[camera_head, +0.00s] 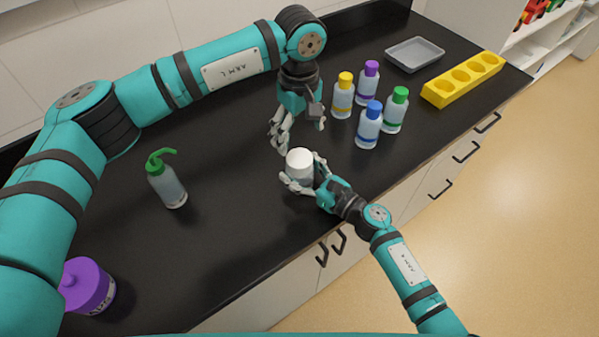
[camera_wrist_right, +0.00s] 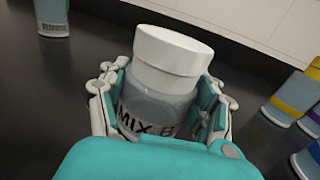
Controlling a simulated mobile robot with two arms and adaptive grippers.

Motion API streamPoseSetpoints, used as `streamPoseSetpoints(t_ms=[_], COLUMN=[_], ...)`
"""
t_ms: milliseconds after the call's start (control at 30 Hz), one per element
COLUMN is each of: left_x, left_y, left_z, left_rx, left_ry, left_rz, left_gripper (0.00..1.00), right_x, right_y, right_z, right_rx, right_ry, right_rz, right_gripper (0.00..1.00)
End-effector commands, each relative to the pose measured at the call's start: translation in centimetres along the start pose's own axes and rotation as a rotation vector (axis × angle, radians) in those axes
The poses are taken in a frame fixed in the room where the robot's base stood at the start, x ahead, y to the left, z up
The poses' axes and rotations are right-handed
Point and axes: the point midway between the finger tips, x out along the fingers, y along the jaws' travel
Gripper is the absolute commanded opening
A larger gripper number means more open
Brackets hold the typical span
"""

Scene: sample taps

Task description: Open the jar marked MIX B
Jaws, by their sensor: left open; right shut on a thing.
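The MIX B jar (camera_wrist_right: 162,85) is a clear jar with greyish contents, a black-lettered label and a wide white lid (camera_wrist_right: 175,50). In the head view the white lid (camera_head: 299,158) faces up, with the lid on the jar. My right gripper (camera_head: 302,180) is shut around the jar body below the lid; its fingers also show on both sides of the jar in the right wrist view (camera_wrist_right: 160,105). My left gripper (camera_head: 295,136) hangs open and empty, pointing down above and just behind the jar. Whether the jar touches the bench is hidden.
Several small bottles with yellow (camera_head: 343,95), purple (camera_head: 367,83), blue (camera_head: 369,125) and green (camera_head: 396,110) caps stand right of the grippers. A grey tray (camera_head: 415,43) and yellow rack (camera_head: 438,97) lie beyond. A green-topped wash bottle (camera_head: 167,184) and purple-lidded jar (camera_head: 88,287) stand left.

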Motion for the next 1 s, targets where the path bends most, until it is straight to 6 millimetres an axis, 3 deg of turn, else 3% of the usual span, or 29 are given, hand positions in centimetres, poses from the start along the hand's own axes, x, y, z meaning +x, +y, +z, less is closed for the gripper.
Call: streamPoseSetpoints(t_ms=[33, 200, 367, 800, 1000], left_x=[0.0, 0.0, 0.0, 0.0, 0.04], left_y=[0.0, 0.0, 0.0, 0.01, 0.01], left_z=[0.0, 0.0, 0.01, 0.03, 0.03], left_rx=[0.0, 0.003, 0.101, 0.933, 1.141], left_ry=[0.0, 0.0, 0.0, 0.0, 0.0], left_rz=[0.0, 0.0, 0.0, -0.001, -0.001], left_gripper=[0.81, 0.81, 0.81, 0.81, 0.81], right_x=[-0.02, -0.02, -0.02, -0.01, -0.01], right_y=[-0.01, -0.01, -0.01, 0.0, -0.01], right_z=[-0.02, -0.02, -0.02, -0.02, -0.02], right_rx=[0.0, 0.0, 0.0, 0.0, 0.0], right_ry=[0.0, 0.0, 0.0, 0.0, 0.0], right_rz=[0.0, 0.0, 0.0, 0.0, 0.0], right_gripper=[0.21, 0.0, 0.0, 0.0, 0.0])
